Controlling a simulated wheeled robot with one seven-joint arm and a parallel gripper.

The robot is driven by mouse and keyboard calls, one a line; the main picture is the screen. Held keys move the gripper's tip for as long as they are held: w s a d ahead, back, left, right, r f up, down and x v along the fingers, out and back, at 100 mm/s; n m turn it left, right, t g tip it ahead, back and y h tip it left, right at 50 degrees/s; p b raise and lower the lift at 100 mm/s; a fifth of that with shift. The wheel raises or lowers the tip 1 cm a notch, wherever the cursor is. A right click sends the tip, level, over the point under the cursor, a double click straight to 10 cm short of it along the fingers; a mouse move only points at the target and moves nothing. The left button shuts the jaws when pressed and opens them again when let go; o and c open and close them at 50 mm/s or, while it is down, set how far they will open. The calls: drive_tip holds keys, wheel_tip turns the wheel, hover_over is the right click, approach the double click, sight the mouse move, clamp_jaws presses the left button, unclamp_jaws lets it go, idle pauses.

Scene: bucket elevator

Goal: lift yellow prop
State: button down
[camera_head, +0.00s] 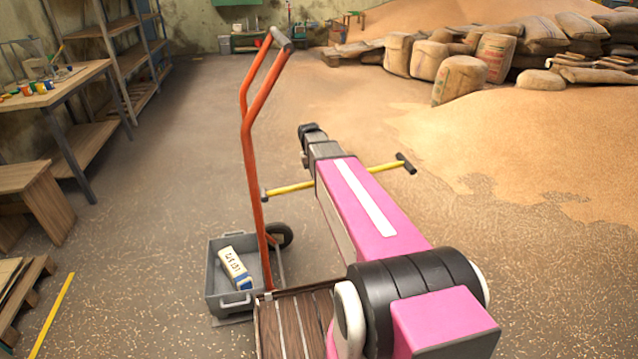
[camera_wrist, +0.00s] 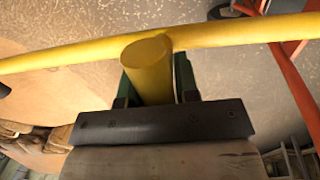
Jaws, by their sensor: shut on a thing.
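The yellow prop (camera_head: 384,168) is a long thin bar with dark end pieces, held up off the floor. In the head view my pink arm hides its middle, and its left end overlaps the orange hand-truck frame (camera_head: 248,150); I cannot tell whether they touch. In the wrist view the yellow prop (camera_wrist: 240,33) crosses the top of the picture, with a short round stub pointing toward me. My gripper (camera_wrist: 156,80) is shut on this stub, a dark green finger on each side. The head view does not show the fingers clearly.
A grey crate (camera_head: 213,272) holding a white-and-blue packet (camera_head: 236,268) stands left of the hand truck. A workbench (camera_head: 50,95) and shelves (camera_head: 115,45) line the left. A grain heap (camera_head: 530,150) and sacks (camera_head: 460,78) fill the right.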

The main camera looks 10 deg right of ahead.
drive_tip(key=shift+a+r+h, duration=0.1)
drive_tip(key=shift+a+r, duration=0.15)
drive_tip(key=shift+r, duration=0.35)
drive_tip(key=shift+a+r+h, duration=0.1)
drive_tip(key=shift+a+r, duration=0.1)
drive_tip(key=shift+r, duration=0.4)
drive_tip(key=shift+a+r+h, duration=0.1)
drive_tip(key=shift+a+r, duration=0.15)
drive_tip(key=shift+r, duration=0.35)
drive_tip(key=shift+w, duration=0.1)
drive_tip(key=c, duration=0.9)
unclamp_jaws()
drive_tip(key=shift+r, duration=0.15)
drive_tip(key=v, duration=1)
drive_tip(key=shift+r, duration=0.25)
